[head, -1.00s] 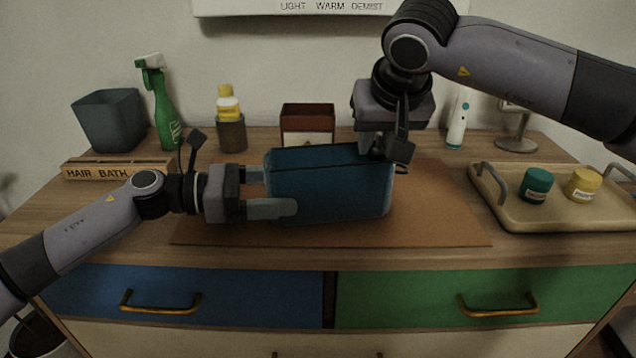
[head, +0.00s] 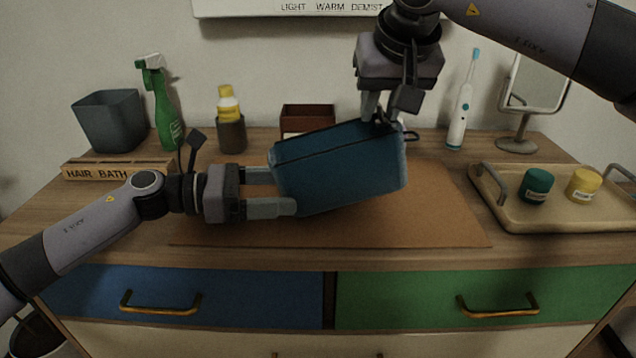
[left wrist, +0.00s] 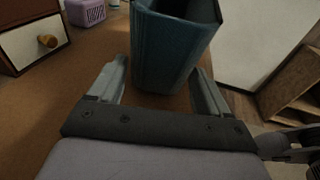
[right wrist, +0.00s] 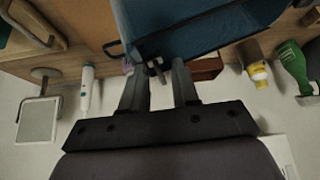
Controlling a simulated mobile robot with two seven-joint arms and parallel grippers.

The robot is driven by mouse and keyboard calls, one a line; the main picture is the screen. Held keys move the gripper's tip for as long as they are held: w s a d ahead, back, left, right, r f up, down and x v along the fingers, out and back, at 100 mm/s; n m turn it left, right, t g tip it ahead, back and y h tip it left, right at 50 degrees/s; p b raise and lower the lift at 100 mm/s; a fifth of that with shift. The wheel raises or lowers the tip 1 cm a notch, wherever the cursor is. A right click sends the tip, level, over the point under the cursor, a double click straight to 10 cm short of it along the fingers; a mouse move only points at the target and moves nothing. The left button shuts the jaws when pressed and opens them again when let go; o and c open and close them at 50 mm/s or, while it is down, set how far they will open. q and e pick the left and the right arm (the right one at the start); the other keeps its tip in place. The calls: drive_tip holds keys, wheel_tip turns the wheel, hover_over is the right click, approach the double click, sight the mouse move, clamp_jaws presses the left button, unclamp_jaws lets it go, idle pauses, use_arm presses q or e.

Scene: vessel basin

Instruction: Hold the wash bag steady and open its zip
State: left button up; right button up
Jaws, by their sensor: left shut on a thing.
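The blue wash bag (head: 340,172) is tilted over the mat, its right end higher than its left. My left gripper (head: 270,190) is shut on the bag's left end; the left wrist view (left wrist: 165,75) shows the bag between its fingers. My right gripper (head: 378,112) points down at the bag's raised top right corner. In the right wrist view, a small zip pull (right wrist: 157,68) lies near and between the fingertips; whether they grip it is unclear. A dark loop (head: 411,135) shows at the bag's right end. The top looks closed.
The brown mat (head: 450,220) is clear around the bag. A tray (head: 560,218) with two jars stands at right. A toothbrush (head: 460,110) and mirror (head: 535,85) stand behind. A spray bottle (head: 165,110), yellow bottle (head: 228,105) and grey bin (head: 110,120) stand at back left.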

use_arm(q)
drive_tip(key=shift+w+a+f, duration=0.15)
drive_tip(key=shift+a+f, duration=0.2)
drive_tip(key=shift+f, duration=0.05)
use_arm(e)
drive_tip(key=shift+w+d+r, duration=0.3)
drive_tip(key=shift+d+r, duration=0.15)
drive_tip(key=shift+r, duration=0.15)
drive_tip(key=shift+s+a+f, duration=0.1)
drive_tip(key=shift+s+f, duration=0.05)
drive_tip(key=shift+f, duration=0.25)
use_arm(q)
drive_tip(key=o, duration=0.7)
drive_tip(key=shift+o, duration=0.6)
drive_tip(key=shift+d+r, duration=0.15)
drive_tip(key=shift+r, duration=0.1)
use_arm(e)
drive_tip(key=shift+s+a+f, duration=0.1)
drive_tip(key=shift+a, duration=0.05)
use_arm(q)
drive_tip(key=v, duration=0.8)
drive_tip(key=shift+f, duration=0.1)
use_arm(e)
drive_tip(key=shift+a, duration=0.1)
drive_tip(key=shift+f, duration=0.1)
